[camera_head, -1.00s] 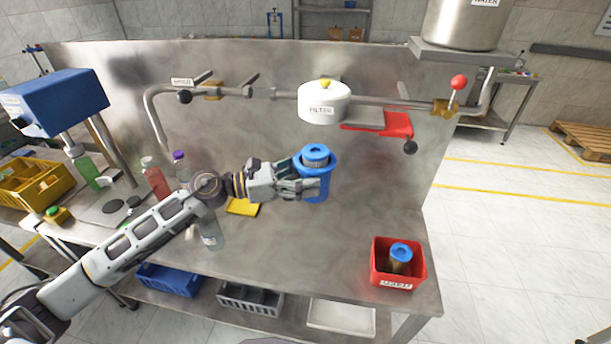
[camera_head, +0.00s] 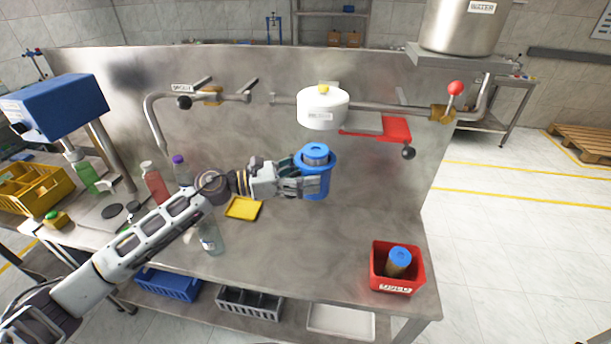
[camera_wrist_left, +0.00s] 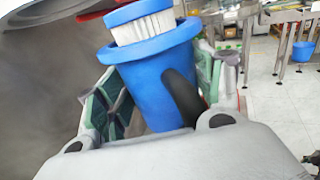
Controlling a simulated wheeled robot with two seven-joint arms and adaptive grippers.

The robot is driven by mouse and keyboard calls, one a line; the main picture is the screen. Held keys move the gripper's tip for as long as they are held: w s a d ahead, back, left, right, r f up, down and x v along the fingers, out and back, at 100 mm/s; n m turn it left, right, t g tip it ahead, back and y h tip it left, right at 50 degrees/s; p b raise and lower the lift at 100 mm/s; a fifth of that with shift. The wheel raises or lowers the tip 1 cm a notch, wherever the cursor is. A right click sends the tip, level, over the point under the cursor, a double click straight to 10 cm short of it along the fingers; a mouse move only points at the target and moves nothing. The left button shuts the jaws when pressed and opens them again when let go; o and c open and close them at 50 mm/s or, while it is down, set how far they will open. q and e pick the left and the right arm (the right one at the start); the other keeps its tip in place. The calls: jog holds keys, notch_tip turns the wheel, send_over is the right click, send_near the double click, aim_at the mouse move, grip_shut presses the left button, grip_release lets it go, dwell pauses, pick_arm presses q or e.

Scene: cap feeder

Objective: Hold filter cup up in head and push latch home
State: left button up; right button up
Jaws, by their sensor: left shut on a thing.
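My left gripper (camera_head: 300,184) is shut on the blue filter cup (camera_head: 326,181) and holds it upright above the table, below the white filter head (camera_head: 322,109). A white pleated filter with a blue cap (camera_head: 315,152) sits in the cup; it also shows in the left wrist view (camera_wrist_left: 142,28). In that view the cup (camera_wrist_left: 158,82) stands between the two fingers. A clear gap separates cup and head. A red latch (camera_head: 392,132) with a dark ball knob (camera_head: 408,153) sits to the right of the head. My right gripper is not in view.
A red bin (camera_head: 397,290) with a used filter stands at the table's front right. A yellow tray (camera_head: 243,208) and a clear bottle (camera_head: 211,238) are near my left arm. A red-knobbed valve lever (camera_head: 455,90) is on the pipe at right. The table's middle right is clear.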

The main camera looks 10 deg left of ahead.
pick_arm(q)
jog(key=shift+w+r, duration=0.15)
jog(key=shift+w, duration=0.65)
jog(key=shift+w+r, duration=0.1)
jog(key=shift+w, duration=0.65)
jog(key=w+r+p, duration=0.2)
jog(key=w+r, duration=0.3)
jog(key=w, duration=0.2)
jog(key=shift+w+p, duration=0.2)
jog(key=shift+p, duration=0.15)
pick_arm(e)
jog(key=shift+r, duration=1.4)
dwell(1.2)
